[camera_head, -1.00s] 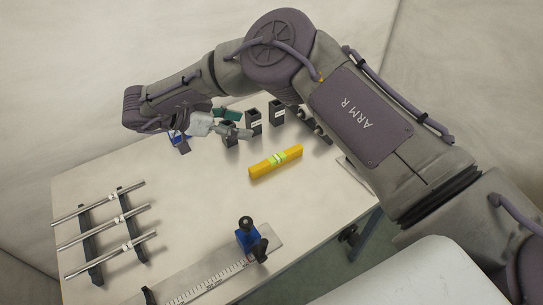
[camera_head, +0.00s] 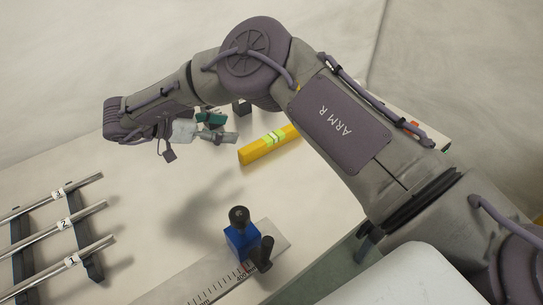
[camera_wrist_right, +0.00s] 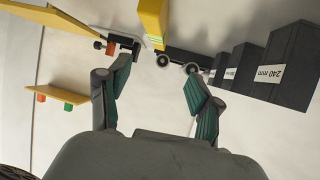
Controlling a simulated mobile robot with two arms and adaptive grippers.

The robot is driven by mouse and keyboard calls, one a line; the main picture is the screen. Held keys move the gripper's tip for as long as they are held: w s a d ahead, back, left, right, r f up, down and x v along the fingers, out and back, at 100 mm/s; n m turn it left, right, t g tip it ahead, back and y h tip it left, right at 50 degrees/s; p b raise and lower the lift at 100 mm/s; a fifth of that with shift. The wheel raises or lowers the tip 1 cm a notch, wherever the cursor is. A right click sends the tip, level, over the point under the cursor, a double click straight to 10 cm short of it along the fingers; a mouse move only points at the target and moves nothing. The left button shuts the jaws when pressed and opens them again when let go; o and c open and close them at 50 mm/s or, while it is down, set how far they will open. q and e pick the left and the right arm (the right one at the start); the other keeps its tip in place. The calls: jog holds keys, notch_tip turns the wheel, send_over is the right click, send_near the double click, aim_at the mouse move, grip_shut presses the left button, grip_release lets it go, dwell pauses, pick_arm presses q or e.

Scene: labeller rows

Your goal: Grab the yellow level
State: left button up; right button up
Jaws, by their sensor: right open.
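The yellow level (camera_head: 263,149) lies on the table in the head view, a bar with a bright green middle; my right arm hides its right end. In the right wrist view the level (camera_wrist_right: 152,18) shows at the top, cut off by the frame edge. My right gripper (camera_head: 222,128) is open and empty, left of the level and apart from it. In the right wrist view the green-padded fingers of the gripper (camera_wrist_right: 160,72) are spread, with the level beyond them. My left gripper is not in view.
Black blocks labelled in mm (camera_wrist_right: 285,65) stand right of the fingers in the wrist view. A numbered rod rack (camera_head: 85,250) stands at left. A ruler (camera_head: 205,288) with a blue stop (camera_head: 240,242) lies in front. The table between rack and level is clear.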

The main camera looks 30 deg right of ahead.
aim_at(270, 136)
jog(key=p+x, duration=0.1)
jog(key=x, duration=0.7)
jog(key=shift+s+d+f+p, duration=0.1)
jog(key=shift+d+f+p, duration=0.05)
jog(key=shift+f+p, duration=0.2)
jog(key=x, duration=0.1)
jog(key=p+x, duration=0.1)
jog(key=x, duration=0.2)
jog(key=shift+s+d+f+p, duration=0.15)
jog(key=shift+s+f+p, duration=0.15)
jog(key=shift+s+p, duration=0.1)
jog(key=shift+d+f, duration=0.25)
jog(key=shift+d, duration=0.2)
grip_shut()
